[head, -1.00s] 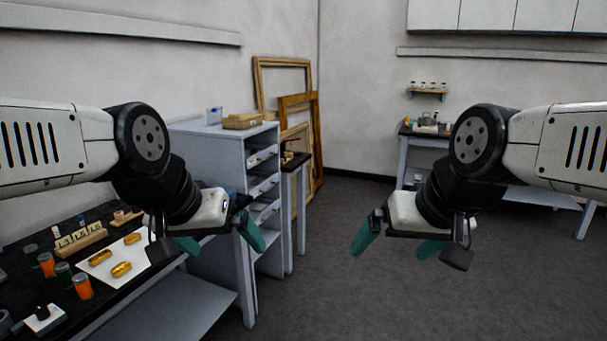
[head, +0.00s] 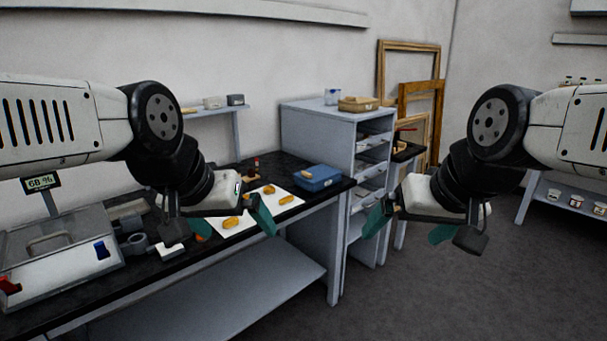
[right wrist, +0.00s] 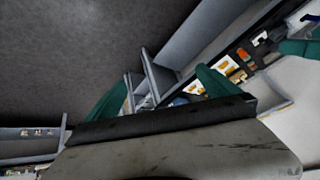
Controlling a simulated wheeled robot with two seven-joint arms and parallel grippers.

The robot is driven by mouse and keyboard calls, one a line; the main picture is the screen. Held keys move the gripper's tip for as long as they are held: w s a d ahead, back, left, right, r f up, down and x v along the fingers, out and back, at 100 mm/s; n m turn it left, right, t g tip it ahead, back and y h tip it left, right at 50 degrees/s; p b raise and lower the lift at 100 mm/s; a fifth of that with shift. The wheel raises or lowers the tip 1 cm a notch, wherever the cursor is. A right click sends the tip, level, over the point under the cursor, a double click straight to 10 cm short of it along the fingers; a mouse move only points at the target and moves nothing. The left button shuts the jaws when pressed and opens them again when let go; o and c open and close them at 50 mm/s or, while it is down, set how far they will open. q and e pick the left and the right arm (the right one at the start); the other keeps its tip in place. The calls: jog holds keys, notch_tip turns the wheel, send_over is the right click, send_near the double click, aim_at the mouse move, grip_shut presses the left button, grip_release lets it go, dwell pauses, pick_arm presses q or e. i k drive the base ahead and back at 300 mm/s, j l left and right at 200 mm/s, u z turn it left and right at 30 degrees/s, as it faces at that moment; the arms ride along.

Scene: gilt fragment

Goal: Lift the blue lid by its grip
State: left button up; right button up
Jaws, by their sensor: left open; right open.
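A small lighter mark shows on the lid, but I cannot make out the grip's shape. My left gripper (head: 232,222) is open and empty, in front of the bench and left of the blue lid in the head view. My right gripper (head: 408,228) is open and empty, right of the lid, in front of the cabinet. Its teal fingers stand apart in the right wrist view (right wrist: 160,93). Neither gripper touches the lid.
A white sheet (head: 270,203) with gold pieces lies left of the blue box. A clear-covered case (head: 65,243) stands at the bench's left. The grey cabinet (head: 320,125) with open shelves rises behind the box. The floor (head: 480,290) at right is clear.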

aim_at(314, 176)
jog(key=i+l+u, duration=0.1)
jog(key=i, duration=0.35)
jog(key=i+l, duration=0.1)
jog(key=i, duration=0.4)
jog(key=i+l+u, duration=0.15)
jog(key=i, duration=0.3)
jog(key=i+l, duration=0.1)
jog(key=i, duration=0.4)
jog(key=u, duration=0.05)
